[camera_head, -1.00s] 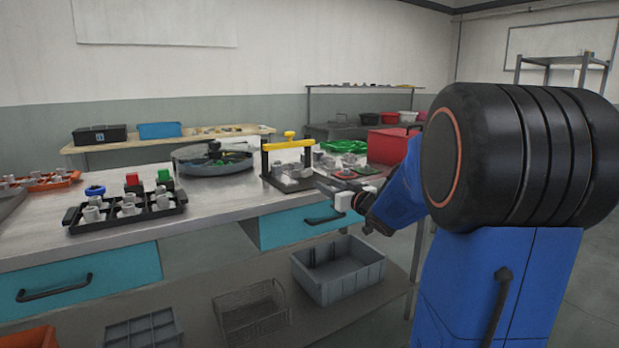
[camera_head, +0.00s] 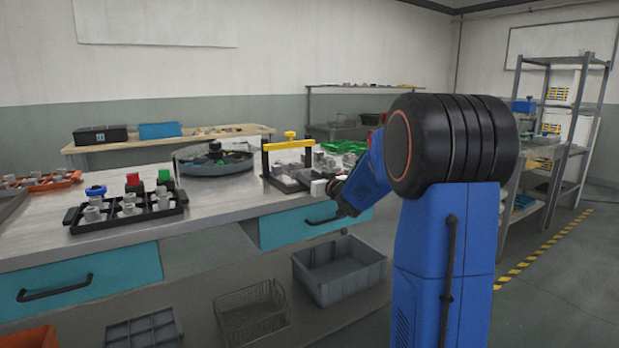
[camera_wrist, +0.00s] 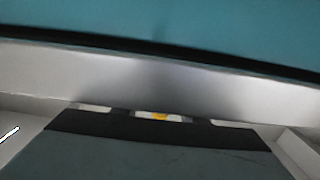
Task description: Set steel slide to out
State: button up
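I cannot single out a part that is surely the steel slide in either view. In the head view, two teal drawers with dark bar handles sit under the pale workbench top (camera_head: 225,205): a left drawer (camera_head: 120,265) and a right drawer (camera_head: 285,232). Both look closed. A pale block at my gripper (camera_head: 318,188) is by the bench's front edge, above the right drawer and in front of the fixture with a yellow crossbar (camera_head: 287,144). The fingers cannot be made out. The wrist view shows a silver band (camera_wrist: 160,82) beside a teal surface (camera_wrist: 170,30), close up.
A black rack (camera_head: 75,222) with grey parts and a round clear-walled tank (camera_head: 215,160) stand on the bench. A grey bin (camera_head: 340,275) and a wire basket (camera_head: 250,315) are on the lower shelf. Metal shelving (camera_head: 560,150) stands at the right, beyond open floor.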

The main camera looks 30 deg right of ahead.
grip_shut()
jog(key=s, duration=1.1)
jog(key=shift+s+d, duration=0.15)
jog(key=shift+d, duration=0.05)
grip_release()
jog(key=shift+s, duration=0.1)
jog(key=s, duration=1.7)
jog(key=shift+s+d, duration=0.2)
jog(key=shift+d, duration=0.1)
